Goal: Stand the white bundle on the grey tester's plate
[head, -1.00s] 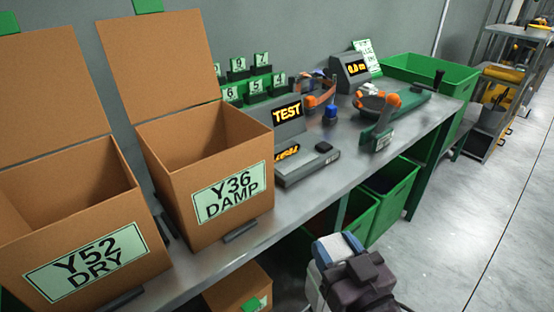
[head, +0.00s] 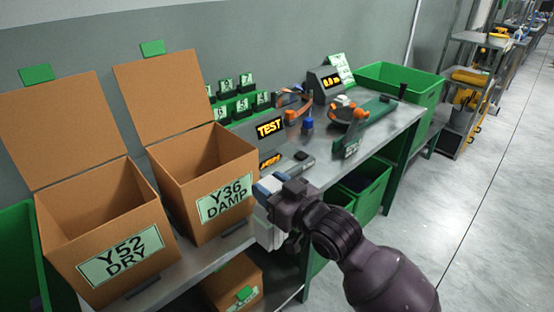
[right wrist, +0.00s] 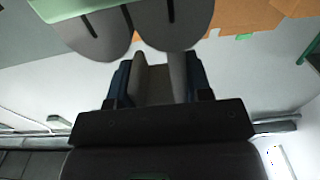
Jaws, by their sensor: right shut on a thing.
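The grey tester (head: 270,128) stands on the bench, its upper display reading TEST. Its low plate section (head: 298,164) is in front, partly hidden behind my right gripper. My right gripper (head: 271,190) is at the bench's front edge, below the tester in the picture. It is shut on the white bundle (head: 262,232), which hangs beneath the fingers and is partly hidden by them. In the right wrist view, pale rounded lobes (right wrist: 175,25) of what looks like the bundle show beyond the fingers. My left gripper is not in view.
Open cardboard boxes, Y36 DAMP (head: 224,204) and Y52 DRY (head: 120,253), stand left of the tester. Several numbered green holders (head: 240,104) are behind it. An orange-and-green tool (head: 365,110) lies to the right. A green crate (head: 428,84) stands at the far right end.

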